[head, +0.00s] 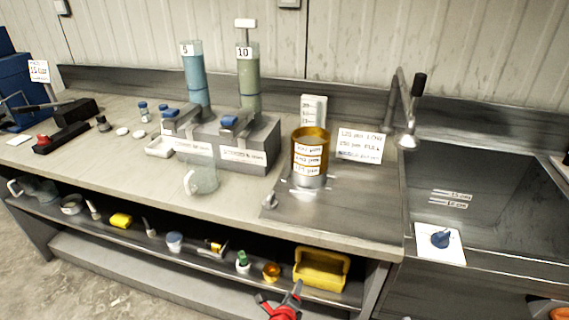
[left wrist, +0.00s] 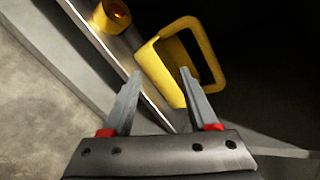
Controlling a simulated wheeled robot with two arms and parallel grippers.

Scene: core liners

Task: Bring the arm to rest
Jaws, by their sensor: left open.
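My left gripper (head: 280,293) shows at the bottom of the head view, in front of the lower shelf, with red parts at its finger bases. Its two grey fingers are spread apart and hold nothing, as the left wrist view (left wrist: 161,72) also shows. A yellow carrier with a loop handle (head: 320,270) sits on the shelf just right of and beyond the gripper. In the left wrist view the yellow carrier (left wrist: 157,80) lies ahead of the fingertips; I cannot tell how close.
The shelf edge (left wrist: 135,55) runs close by the left finger. An amber cup (head: 271,272) and a small green-and-white bottle (head: 243,262) stand on the shelf. Above are the worktop (head: 110,160), a brass cylinder (head: 310,155) and a sink (head: 480,190). Floor at lower left is clear.

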